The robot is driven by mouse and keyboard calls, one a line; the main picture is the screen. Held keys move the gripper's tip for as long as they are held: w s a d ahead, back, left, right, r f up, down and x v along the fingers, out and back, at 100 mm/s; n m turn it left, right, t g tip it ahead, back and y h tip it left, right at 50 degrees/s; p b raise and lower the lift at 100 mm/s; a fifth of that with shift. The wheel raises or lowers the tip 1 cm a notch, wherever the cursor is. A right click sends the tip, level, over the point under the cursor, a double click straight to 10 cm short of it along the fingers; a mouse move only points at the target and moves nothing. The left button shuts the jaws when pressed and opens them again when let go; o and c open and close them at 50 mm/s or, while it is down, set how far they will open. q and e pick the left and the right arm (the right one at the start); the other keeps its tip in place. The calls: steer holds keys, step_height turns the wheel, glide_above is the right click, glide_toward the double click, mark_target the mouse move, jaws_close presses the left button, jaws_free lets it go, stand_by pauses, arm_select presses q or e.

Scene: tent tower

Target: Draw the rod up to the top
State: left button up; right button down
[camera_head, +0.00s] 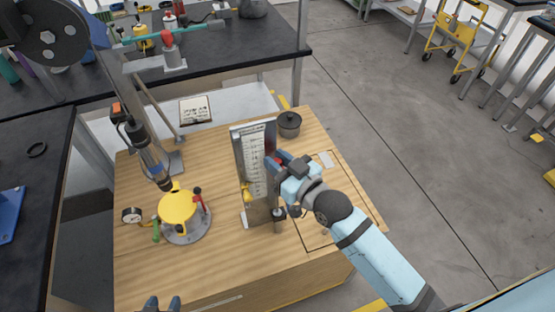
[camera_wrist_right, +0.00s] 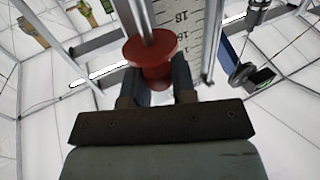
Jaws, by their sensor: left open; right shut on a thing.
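An upright metal stand (camera_head: 238,150) with a white numbered scale (camera_head: 256,170) stands on the wooden table. A thin grey rod (camera_wrist_right: 145,18) runs along the scale in the right wrist view. A red spool-shaped handle (camera_wrist_right: 150,60) sits on the rod. My right gripper (camera_wrist_right: 155,88) is shut on this red handle, near the 16 and 18 marks. In the head view my right gripper (camera_head: 277,165) covers most of the handle at the stand's right side, near its upper half. My left gripper (camera_head: 162,303) is open and empty at the bottom edge, apart from everything.
On the wooden table (camera_head: 140,270), a yellow-topped device (camera_head: 178,206) with a gauge (camera_head: 131,214) stands left of the stand. A dark round pot (camera_head: 289,124) stands behind it. A black bench (camera_head: 220,50) is at the back. The table's front left is clear.

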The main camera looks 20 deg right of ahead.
mark_target(265, 123)
step_height(265, 123, up, 9)
steer(key=p, duration=0.7)
steer(key=shift+r, duration=0.25)
steer(key=c, duration=1.1)
jaws_free()
steer(key=shift+o, duration=0.7)
steer(key=shift+s+d+f, duration=0.2)
steer(key=shift+s+f, duration=0.05)
steer(key=shift+s, duration=0.05)
steer(key=b+v, duration=0.2)
steer(key=v, duration=1.1)
